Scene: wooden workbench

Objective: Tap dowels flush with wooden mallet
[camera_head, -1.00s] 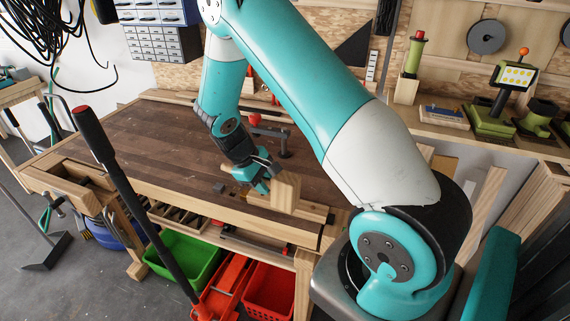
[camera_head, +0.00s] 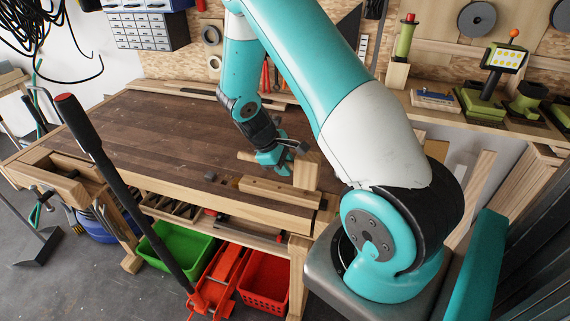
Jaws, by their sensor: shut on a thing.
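My gripper (camera_head: 277,164) is shut on the handle of a wooden mallet. The mallet's pale block-shaped head (camera_head: 307,172) is to the right of the gripper, and the handle's end (camera_head: 246,156) sticks out to the left. A long pale wooden workpiece (camera_head: 268,189) lies along the front edge of the workbench (camera_head: 165,130), below and in front of the gripper. The mallet head overlaps the workpiece's right part in view; I cannot tell whether they touch. The dowels are too small or hidden to make out.
A dark clamp stands behind the gripper, partly hidden. Green (camera_head: 178,250) and red (camera_head: 265,280) bins are under the bench. A long black lever (camera_head: 120,185) rises at the front left. The bench's left and middle are mostly clear.

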